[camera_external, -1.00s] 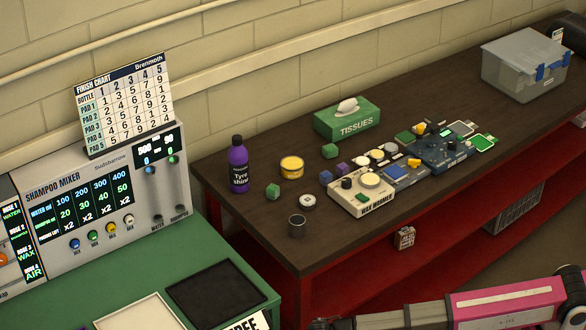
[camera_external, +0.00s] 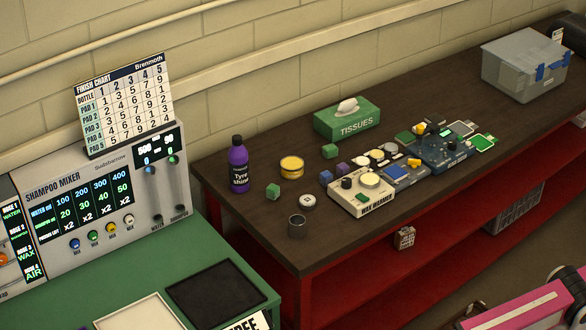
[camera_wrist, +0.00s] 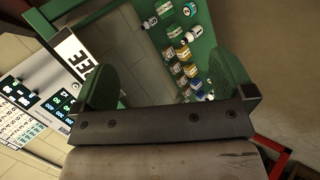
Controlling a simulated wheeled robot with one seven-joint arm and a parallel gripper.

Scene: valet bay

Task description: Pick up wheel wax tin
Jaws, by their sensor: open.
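A round yellow tin with a pale lid (camera_external: 292,167), which looks like the wheel wax tin though its label is too small to read, stands on the dark workbench (camera_external: 262,232) behind a smaller pale round tin (camera_external: 308,201). My gripper (camera_wrist: 167,75) is open and empty in the wrist view, its two green-padded fingers wide apart. My pink arm shows at the bottom right of the external view, off the bench's front. I cannot make out the yellow tin in the wrist view.
A purple tyre shine bottle (camera_external: 238,164) stands left of the yellow tin, with a green cube (camera_external: 273,192) between.

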